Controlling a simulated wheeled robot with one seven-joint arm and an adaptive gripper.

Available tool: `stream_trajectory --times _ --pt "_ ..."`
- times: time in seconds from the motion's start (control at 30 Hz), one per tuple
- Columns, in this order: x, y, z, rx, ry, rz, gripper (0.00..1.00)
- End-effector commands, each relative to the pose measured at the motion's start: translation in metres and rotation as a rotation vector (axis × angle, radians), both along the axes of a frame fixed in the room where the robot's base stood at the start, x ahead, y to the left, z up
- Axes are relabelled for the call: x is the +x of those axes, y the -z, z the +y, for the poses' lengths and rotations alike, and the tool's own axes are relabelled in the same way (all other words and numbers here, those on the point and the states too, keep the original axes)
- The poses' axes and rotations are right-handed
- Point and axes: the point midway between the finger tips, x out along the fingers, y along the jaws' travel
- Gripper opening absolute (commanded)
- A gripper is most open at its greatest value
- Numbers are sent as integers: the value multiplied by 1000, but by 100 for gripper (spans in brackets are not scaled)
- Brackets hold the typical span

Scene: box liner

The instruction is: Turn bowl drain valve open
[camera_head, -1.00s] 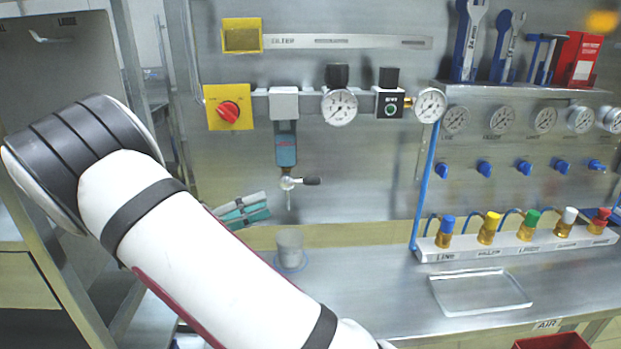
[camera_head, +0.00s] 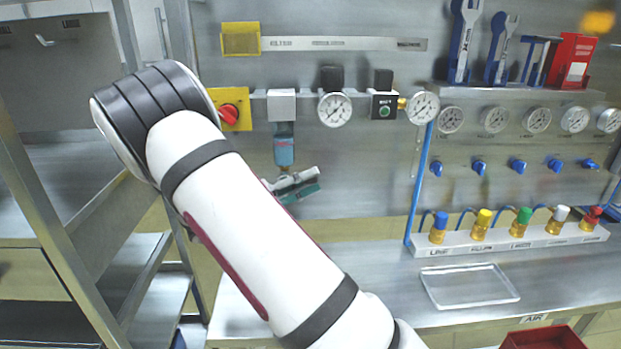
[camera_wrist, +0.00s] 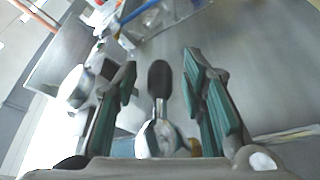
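The filter bowl (camera_head: 284,150), blue-grey and clear, hangs under its grey housing on the back panel in the head view. Its drain valve is hidden there by my gripper (camera_head: 294,187), which is at the bowl's bottom end. In the wrist view the valve's black lever (camera_wrist: 160,79) points away from me, and its shiny metal body (camera_wrist: 159,138) sits near the gripper's palm. My gripper (camera_wrist: 160,76) is open, with one green-padded finger on each side of the lever. Gaps show between lever and both fingers, so neither appears to touch it.
A red knob on a yellow plate (camera_head: 238,108) and a pressure gauge (camera_head: 335,109) flank the bowl. Coloured fittings on a white manifold (camera_head: 510,241) and a clear tray (camera_head: 468,286) are at right. Bench around the tray is clear.

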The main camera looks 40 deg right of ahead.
Motion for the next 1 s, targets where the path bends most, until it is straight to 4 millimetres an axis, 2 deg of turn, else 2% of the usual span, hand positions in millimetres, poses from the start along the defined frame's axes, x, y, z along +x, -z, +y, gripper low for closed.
stream_trajectory --times 0.37,0.4,0.53,0.57,1.0 --pt "-2 -1 -6 0 -1 0 38" --pt "-2 -1 -6 0 -1 0 33" --pt "-2 -1 -6 0 -1 1 4" --pt "-2 -1 -6 0 -1 0 0" --pt "-2 0 -6 34 -1 -23 0"
